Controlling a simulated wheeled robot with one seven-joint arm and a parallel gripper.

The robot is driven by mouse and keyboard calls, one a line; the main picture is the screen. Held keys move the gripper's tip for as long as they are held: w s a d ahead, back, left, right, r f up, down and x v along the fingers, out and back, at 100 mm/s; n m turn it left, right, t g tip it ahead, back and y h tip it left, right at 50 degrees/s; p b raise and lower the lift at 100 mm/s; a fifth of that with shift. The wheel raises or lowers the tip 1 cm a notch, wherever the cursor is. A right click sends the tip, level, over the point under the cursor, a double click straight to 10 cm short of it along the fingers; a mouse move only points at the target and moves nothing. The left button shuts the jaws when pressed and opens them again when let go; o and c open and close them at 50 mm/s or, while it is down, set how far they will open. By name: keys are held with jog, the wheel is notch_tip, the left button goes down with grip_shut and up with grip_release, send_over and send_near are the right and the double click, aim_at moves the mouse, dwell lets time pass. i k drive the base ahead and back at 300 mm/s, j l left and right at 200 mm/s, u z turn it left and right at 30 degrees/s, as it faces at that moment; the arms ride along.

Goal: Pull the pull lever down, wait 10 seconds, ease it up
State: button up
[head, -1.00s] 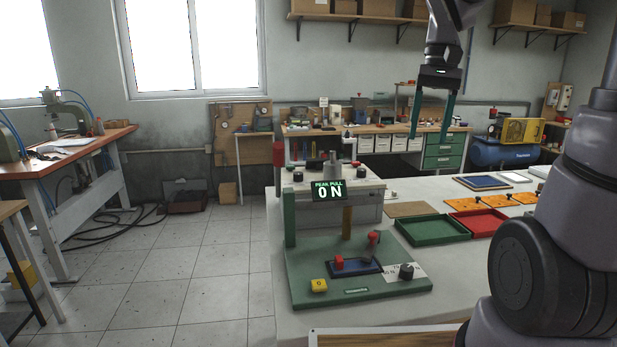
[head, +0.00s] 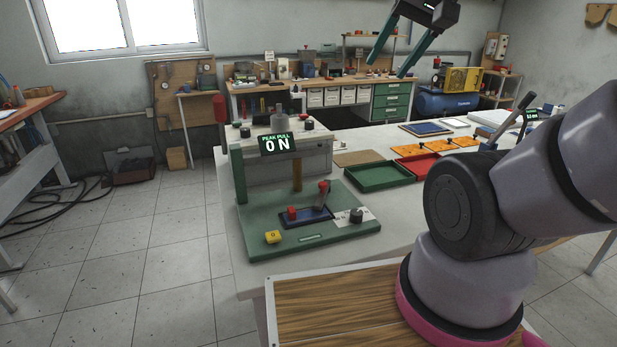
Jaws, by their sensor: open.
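A green-based test station (head: 340,238) stands on the pale table, with a display (head: 278,144) reading "PEAK PULL 0 N". I cannot tell for certain which is the pull lever. My gripper (head: 388,68) is open and empty, high at the top of the head view, its two green fingers apart. It appears clear of the station.
A green tray (head: 382,177) and a red tray (head: 420,162) lie right of the station. A second small display (head: 531,115) and a dark slanted lever (head: 517,116) show at the right, partly behind my arm. A wooden board (head: 335,305) is in front.

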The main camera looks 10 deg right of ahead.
aim_at(219, 100)
jog(key=k+l+z, duration=0.15)
jog(key=k+z, duration=0.2)
jog(key=k, duration=0.3)
jog(key=j+z, duration=0.4)
jog(key=j, duration=0.25)
jog(key=j+z, duration=0.45)
jog(key=j, duration=0.2)
jog(key=k+j, duration=0.1)
jog(key=j, duration=2.1)
jog(key=k, duration=0.1)
